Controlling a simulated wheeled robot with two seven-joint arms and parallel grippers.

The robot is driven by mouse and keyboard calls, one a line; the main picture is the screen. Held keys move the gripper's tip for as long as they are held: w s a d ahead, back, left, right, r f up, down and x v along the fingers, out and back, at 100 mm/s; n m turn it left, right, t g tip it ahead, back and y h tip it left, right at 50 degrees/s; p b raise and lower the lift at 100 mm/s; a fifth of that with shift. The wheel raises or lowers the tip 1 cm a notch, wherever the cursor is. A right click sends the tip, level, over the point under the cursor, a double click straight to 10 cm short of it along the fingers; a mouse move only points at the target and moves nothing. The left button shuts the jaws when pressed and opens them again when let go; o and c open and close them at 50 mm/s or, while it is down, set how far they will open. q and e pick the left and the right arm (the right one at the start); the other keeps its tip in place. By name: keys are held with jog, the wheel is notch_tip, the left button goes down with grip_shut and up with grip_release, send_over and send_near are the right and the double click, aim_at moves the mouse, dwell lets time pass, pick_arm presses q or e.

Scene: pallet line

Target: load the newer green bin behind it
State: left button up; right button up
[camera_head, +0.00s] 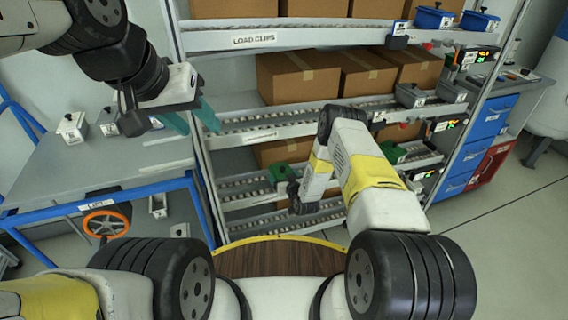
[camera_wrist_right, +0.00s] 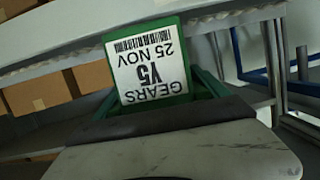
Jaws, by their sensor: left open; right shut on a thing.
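My right gripper (camera_head: 298,194) is shut on a green bin (camera_head: 279,172) in front of the rack's lower lanes. In the right wrist view this green bin (camera_wrist_right: 207,86) fills the middle. Its white label (camera_wrist_right: 150,64) appears upside down and reads GEARS, 25 NOV, Y5. The bin's lower part is hidden behind the gripper. Another green bin (camera_head: 393,152) sits further right on a rack lane; its label cannot be read. My left gripper (camera_head: 192,119), with teal fingers, is open and empty at the left side of the rack.
The roller rack (camera_head: 262,134) holds several cardboard boxes (camera_head: 298,76). Grey bins (camera_head: 410,95) and blue bins (camera_head: 434,18) sit at its right end. A grey bench (camera_head: 60,170) with small containers stands left. Blue drawers (camera_head: 486,122) stand right. Floor is clear at lower right.

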aim_at(278, 166)
jog(key=w, duration=0.2)
jog(key=w+a, duration=0.2)
jog(key=w, duration=0.1)
jog(key=shift+w, duration=0.35)
jog(key=shift+w+f, duration=0.15)
jog(key=shift+w, duration=0.1)
jog(key=shift+f, duration=1.2)
jog(key=shift+f, duration=0.35)
jog(key=o, duration=2)
jog(key=shift+s, duration=0.1)
jog(key=shift+c, duration=0.2)
jog(key=shift+s+f, duration=0.1)
jog(key=v, duration=0.7)
jog(key=shift+s, duration=0.3)
jog(key=shift+d, duration=0.1)
dwell(0.5)
